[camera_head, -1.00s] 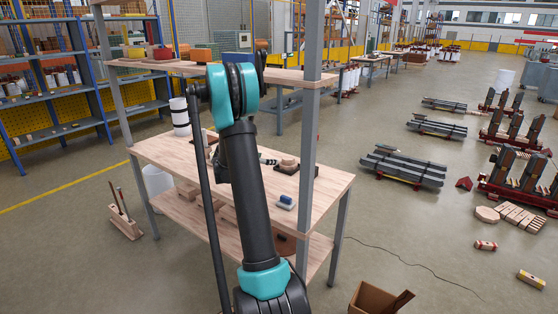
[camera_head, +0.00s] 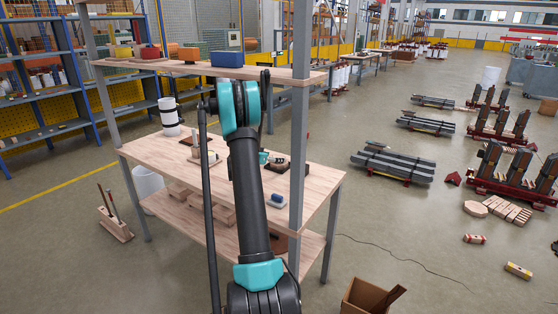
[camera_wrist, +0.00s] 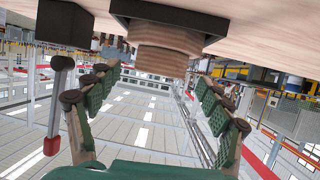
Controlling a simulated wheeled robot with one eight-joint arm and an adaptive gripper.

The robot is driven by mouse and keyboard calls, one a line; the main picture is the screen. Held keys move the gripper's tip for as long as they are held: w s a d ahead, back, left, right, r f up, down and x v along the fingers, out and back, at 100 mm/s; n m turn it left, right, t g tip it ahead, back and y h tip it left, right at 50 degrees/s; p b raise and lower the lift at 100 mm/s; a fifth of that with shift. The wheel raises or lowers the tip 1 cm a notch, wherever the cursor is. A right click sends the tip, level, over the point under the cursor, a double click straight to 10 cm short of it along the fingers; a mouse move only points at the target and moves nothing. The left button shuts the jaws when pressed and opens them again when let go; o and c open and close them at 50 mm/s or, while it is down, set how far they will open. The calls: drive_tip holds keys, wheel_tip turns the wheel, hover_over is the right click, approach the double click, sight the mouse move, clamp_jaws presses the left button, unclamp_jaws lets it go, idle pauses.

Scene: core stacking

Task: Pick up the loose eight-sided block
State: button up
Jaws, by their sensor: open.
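A pale wooden block, apparently many-sided, is in the wrist view (camera_wrist: 165,50), against a dark square base (camera_wrist: 165,13) on the tabletop; this view is upside down. It looks layered, and whether it is one piece or a stack I cannot tell. My gripper (camera_wrist: 152,78) is open, its green-padded fingers spread to either side of the block, with no contact visible. In the head view my arm partly covers the dark base (camera_head: 283,167) on the workbench and hides most of the gripper.
The workbench (camera_head: 318,190) has an upper shelf (camera_head: 200,68) with posts close to my arm. A blue-topped item (camera_head: 276,200) lies near the bench front; a black-banded white container (camera_head: 170,117) stands at back left. A dark block and red-tipped rod (camera_wrist: 55,110) show beside the gripper.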

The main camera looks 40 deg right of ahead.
sight(278, 156)
drive_tip(key=x, duration=0.4)
drive_tip(key=shift+d+r, duration=0.1)
drive_tip(key=shift+d, duration=0.1)
drive_tip(key=c, duration=1.3)
drive_tip(key=shift+r, duration=0.1)
